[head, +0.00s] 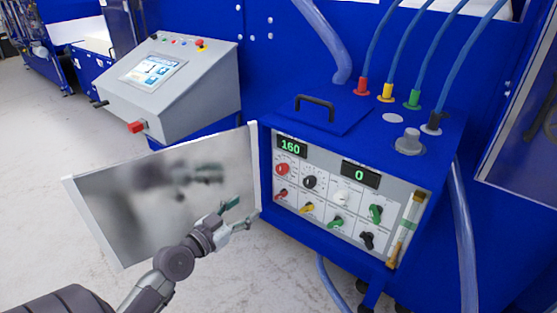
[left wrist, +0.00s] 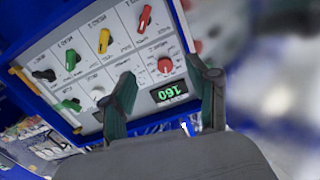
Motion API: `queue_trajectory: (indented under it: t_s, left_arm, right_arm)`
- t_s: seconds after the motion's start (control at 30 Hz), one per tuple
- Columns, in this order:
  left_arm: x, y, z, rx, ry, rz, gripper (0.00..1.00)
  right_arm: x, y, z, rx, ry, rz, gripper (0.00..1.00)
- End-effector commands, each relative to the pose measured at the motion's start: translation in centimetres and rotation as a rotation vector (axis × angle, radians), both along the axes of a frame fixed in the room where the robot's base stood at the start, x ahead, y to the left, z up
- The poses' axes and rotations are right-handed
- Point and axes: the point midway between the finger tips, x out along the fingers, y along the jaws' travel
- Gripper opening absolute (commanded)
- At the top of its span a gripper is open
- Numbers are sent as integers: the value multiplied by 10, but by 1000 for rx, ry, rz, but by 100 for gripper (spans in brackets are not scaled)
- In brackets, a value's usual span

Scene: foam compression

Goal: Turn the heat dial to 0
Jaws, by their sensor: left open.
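The control panel (head: 340,205) on the blue machine has several coloured knobs in two rows. A larger red dial (head: 282,169) sits under a green-lit display (head: 290,147) reading 160; I take it as the heat dial, but its label is too small to read. In the left wrist view the panel appears upside down. The red dial (left wrist: 165,65) shows there between my fingers, beyond their tips, above the 160 display (left wrist: 170,92). My left gripper (head: 240,213) is open and empty, left of the panel and apart from it. My right gripper is not in view.
An open grey door panel (head: 165,190) stands left of the controls, behind my left arm. A second display (head: 360,174) reads 0. Hoses with coloured fittings (head: 387,92) and a black handle (head: 315,106) are on top. A grey console (head: 170,85) stands behind left.

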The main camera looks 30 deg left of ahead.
Motion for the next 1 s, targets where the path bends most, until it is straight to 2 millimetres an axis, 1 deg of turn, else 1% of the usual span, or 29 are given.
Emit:
queue_trajectory:
  t_s: [0.03, 0.1, 0.2, 0.27, 0.37, 0.53, 0.7, 0.83, 1.0]
  left_arm:
    - [-1, -4, 17, 7, -31, -15, 60]
    - [-1, -6, 31, 15, -56, -25, 60]
    - [4, -7, 38, 15, -67, -27, 60]
    - [11, -8, 38, 14, -67, -27, 60]
    - [29, -9, 40, 12, -68, -27, 60]
    - [66, -12, 39, 10, -67, -26, 60]
    - [100, -15, 37, 12, -65, -27, 60]
    - [120, -17, 35, 12, -64, -27, 60]
    - [133, -18, 34, 14, -63, -27, 60]
  right_arm:
    - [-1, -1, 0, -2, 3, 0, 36]
    - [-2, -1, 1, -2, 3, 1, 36]
    - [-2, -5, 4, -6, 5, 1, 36]
    - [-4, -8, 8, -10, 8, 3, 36]
    - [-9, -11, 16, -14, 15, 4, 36]
    - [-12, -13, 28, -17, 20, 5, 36]
    - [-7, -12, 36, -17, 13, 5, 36]
    - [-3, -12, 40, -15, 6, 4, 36]
    - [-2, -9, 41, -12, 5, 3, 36]
